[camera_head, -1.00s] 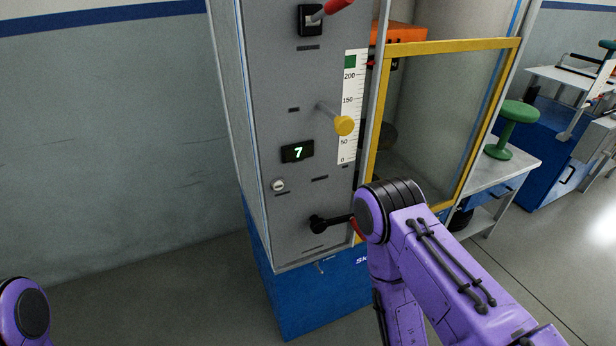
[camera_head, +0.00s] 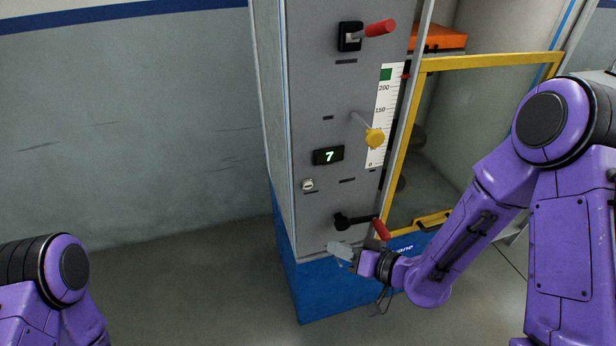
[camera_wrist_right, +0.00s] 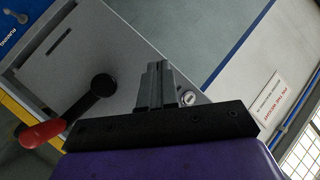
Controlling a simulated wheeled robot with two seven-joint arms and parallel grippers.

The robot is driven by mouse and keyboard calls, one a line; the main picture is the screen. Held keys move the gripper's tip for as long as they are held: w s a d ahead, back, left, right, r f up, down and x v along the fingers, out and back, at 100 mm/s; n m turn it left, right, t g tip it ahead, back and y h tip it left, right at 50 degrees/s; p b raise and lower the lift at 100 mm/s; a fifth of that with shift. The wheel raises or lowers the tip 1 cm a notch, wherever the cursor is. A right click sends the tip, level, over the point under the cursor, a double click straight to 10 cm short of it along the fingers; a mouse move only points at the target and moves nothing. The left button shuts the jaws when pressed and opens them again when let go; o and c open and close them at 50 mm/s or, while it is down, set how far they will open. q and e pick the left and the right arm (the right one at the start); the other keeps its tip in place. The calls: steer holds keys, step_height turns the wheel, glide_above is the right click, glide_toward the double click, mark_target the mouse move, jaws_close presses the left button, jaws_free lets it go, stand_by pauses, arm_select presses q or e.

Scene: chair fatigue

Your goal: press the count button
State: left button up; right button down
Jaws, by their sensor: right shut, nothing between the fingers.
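The count button appears to be the small pale round button (camera_head: 307,184) on the grey panel (camera_head: 310,110), below the lit counter (camera_head: 329,156) that reads 7. It also shows in the right wrist view (camera_wrist_right: 188,98), just right of the fingers. My right gripper (camera_head: 334,248) is shut and empty, low in front of the panel, below the button and apart from it in the picture. Its closed fingers also show in the wrist view (camera_wrist_right: 155,70). Of my left arm only a purple joint shows at lower left; its gripper is out of view.
A black crank with a red handle (camera_head: 381,229) sits just above my right gripper. A yellow knob (camera_head: 374,138) and a red-handled switch (camera_head: 379,28) stick out higher up. A yellow-framed guard (camera_head: 490,62) is on the right. Floor left of the machine is clear.

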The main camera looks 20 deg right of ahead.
mark_target(308, 186)
arm_select(q)
steer(key=shift+r+p, duration=0.35)
steer(key=shift+r, duration=0.3)
arm_select(e)
step_height(308, 186, up, 8)
steer(key=a+n+y, duration=0.2)
steer(key=n+y, duration=0.1)
steer(key=shift+w+r, duration=0.15)
steer(key=shift+a, duration=0.1)
arm_select(q)
steer(key=shift+f+b, duration=0.35)
steer(key=shift+b, duration=0.05)
arm_select(e)
steer(key=shift+w+a, duration=0.15)
steer(key=shift+w, duration=4.3)
arm_select(q)
steer(key=shift+r, duration=0.1)
arm_select(e)
steer(key=shift+w, duration=0.1)
steer(key=shift+w, duration=0.3)
